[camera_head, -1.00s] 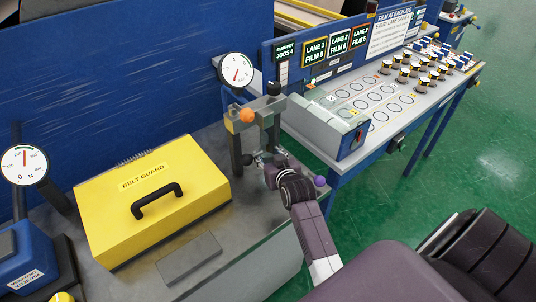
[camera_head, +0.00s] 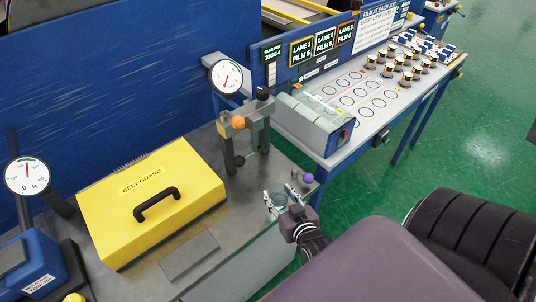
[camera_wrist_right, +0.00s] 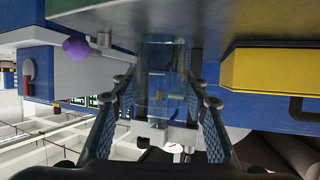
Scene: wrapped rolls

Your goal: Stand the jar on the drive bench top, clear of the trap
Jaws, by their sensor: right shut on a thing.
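The jar (camera_head: 279,200) is clear glass and shows faintly between the fingers of my right gripper (camera_head: 276,202), over the front right part of the grey drive bench top (camera_head: 215,246). In the right wrist view the clear jar (camera_wrist_right: 164,62) stands between the two blue-padded fingers, and my right gripper (camera_wrist_right: 165,92) is shut on it. That view is inverted, with the bench top along its upper edge. I cannot tell whether the jar touches the bench. The frame stand with an orange knob (camera_head: 238,123) is behind the gripper, apart from it. My left gripper is not in view.
The yellow belt guard (camera_head: 150,200) fills the bench's left middle, with a flat grey plate (camera_head: 189,257) before it. A purple ball (camera_head: 308,178) is close to my right gripper at the bench's right edge. A dial gauge (camera_head: 226,77) stands behind.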

